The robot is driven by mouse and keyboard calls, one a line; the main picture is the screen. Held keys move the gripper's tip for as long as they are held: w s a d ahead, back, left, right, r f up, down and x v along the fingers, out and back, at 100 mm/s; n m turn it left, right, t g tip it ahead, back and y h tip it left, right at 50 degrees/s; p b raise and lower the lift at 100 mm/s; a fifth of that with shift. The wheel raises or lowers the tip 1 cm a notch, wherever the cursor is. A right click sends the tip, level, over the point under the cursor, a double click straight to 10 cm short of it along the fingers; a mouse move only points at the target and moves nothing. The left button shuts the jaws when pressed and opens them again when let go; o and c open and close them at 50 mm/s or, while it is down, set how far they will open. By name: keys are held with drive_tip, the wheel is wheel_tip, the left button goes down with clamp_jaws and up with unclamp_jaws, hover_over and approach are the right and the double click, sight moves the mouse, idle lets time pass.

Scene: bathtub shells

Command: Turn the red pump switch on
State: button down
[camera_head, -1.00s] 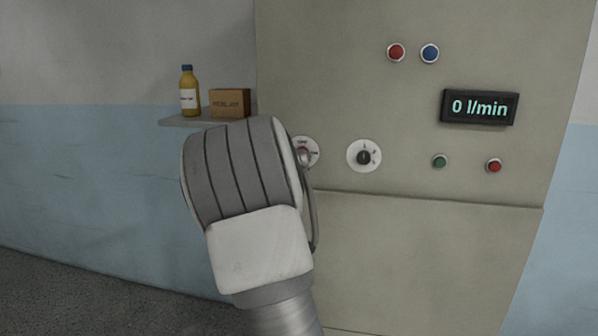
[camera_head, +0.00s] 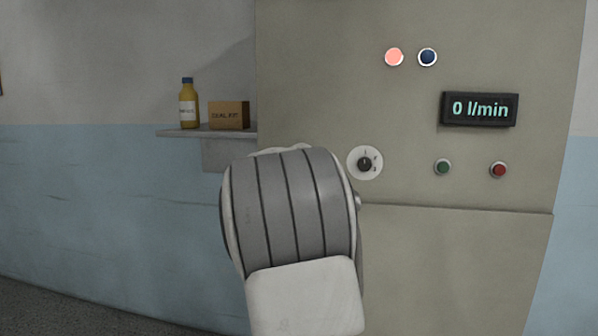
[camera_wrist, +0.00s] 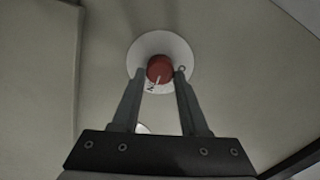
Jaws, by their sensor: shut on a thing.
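The red pump switch (camera_wrist: 158,66) is a round red knob with a white pointer line on a white dial plate (camera_wrist: 178,45), seen in the wrist view. The line slants toward the lower left of the picture. My gripper (camera_wrist: 160,74) is shut on the knob, one finger on each side. In the head view my arm hides both the switch and the gripper. The red lamp (camera_head: 394,57) at the top of the panel is lit. The display (camera_head: 480,109) reads 0 l/min.
A black selector knob (camera_head: 364,163) sits on the panel just right of my arm. A blue lamp (camera_head: 427,57), a green button (camera_head: 443,167) and a red button (camera_head: 498,170) are farther right. A shelf (camera_head: 205,131) at left holds a bottle (camera_head: 188,106) and a box (camera_head: 229,115).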

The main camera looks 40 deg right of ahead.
drive_tip(key=shift+m, duration=0.6)
drive_tip(key=shift+c, duration=2.1)
unclamp_jaws()
drive_tip(key=p+v, duration=0.1)
drive_tip(key=v, duration=1.6)
drive_tip(key=shift+a+p, duration=0.25)
drive_tip(key=shift+p, duration=0.05)
drive_tip(key=shift+s, duration=0.1)
